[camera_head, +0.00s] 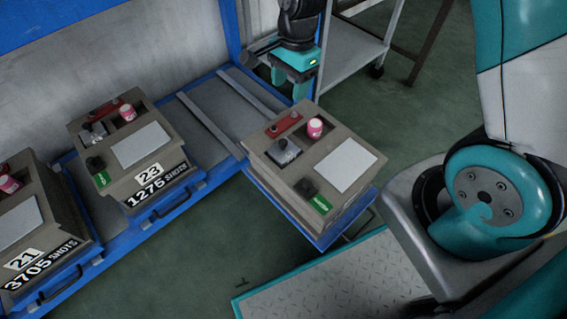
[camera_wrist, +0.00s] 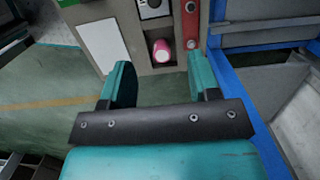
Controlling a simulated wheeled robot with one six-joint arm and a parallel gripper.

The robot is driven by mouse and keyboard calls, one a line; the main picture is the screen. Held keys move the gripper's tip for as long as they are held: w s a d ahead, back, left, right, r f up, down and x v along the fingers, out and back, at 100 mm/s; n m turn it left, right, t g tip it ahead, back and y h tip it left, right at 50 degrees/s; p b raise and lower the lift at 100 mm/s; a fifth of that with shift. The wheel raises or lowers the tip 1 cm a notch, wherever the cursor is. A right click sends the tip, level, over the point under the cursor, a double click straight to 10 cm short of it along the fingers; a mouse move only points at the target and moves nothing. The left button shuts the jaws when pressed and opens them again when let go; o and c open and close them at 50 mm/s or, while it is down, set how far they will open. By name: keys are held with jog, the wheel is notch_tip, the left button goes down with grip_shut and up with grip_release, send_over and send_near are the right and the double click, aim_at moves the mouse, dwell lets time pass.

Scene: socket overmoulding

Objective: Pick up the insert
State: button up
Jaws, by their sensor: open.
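A grey-brown block-shaped box (camera_head: 272,182) sits on a blue pulled-out tray. Its top holds a pink cylinder (camera_head: 315,128), a red bar (camera_head: 284,125), a grey metal piece with a dark knob (camera_head: 284,152), a black knob by a green label (camera_head: 307,187) and a white plate (camera_head: 346,170). Which part is called the insert I cannot tell. My gripper (camera_head: 288,88) is open and empty, above and behind the box. In the wrist view the open teal fingers (camera_wrist: 161,75) frame the box's near edge, with the pink cylinder (camera_wrist: 161,50) and red bar (camera_wrist: 191,22) beyond.
Two similar boxes, marked 23 (camera_head: 158,188) and 21 (camera_head: 50,270), stand on the blue rack at left. An empty railed slot (camera_head: 215,105) lies between box 23 and the pulled-out one. A grey cart (camera_head: 350,50) stands behind.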

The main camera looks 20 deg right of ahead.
jog(key=b, duration=0.6)
send_near(283, 142)
jog(key=f, duration=0.2)
jog(key=w+f, duration=0.1)
jog(key=f, duration=0.2)
jog(key=f+b, duration=0.1)
jog(key=a+f+b, duration=0.1)
jog(key=f, duration=0.1)
jog(key=s+f+b, duration=0.1)
jog(key=f+b, duration=0.1)
jog(key=shift+s+a+f, duration=0.1)
jog(key=shift+a+f, duration=0.05)
jog(key=shift+f, duration=0.05)
jog(key=shift+r, duration=0.1)
grip_shut()
